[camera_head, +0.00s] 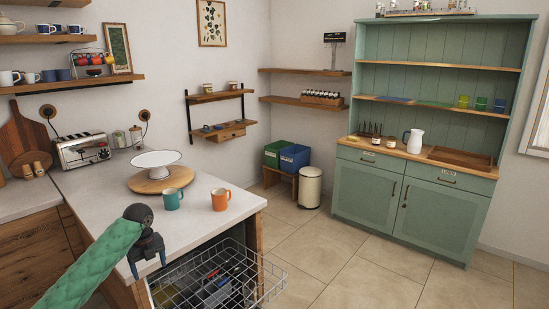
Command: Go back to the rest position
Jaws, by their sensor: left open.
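My left gripper (149,263) is at the end of my green-sleeved left arm, in the lower left of the head view. Its dark fingers point down and stand apart, with nothing between them. It is by the front edge of the white counter (100,197). A teal mug (172,200) and an orange mug (220,200) stand on the counter beyond it, apart from it. My right gripper is not in view.
An open wire dishwasher rack (265,285) sticks out below the counter, right of my left gripper. A white cake stand (156,160) on a wooden board and a toaster (82,150) stand farther back. A green hutch (425,205) stands at the right. The tiled floor between is clear.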

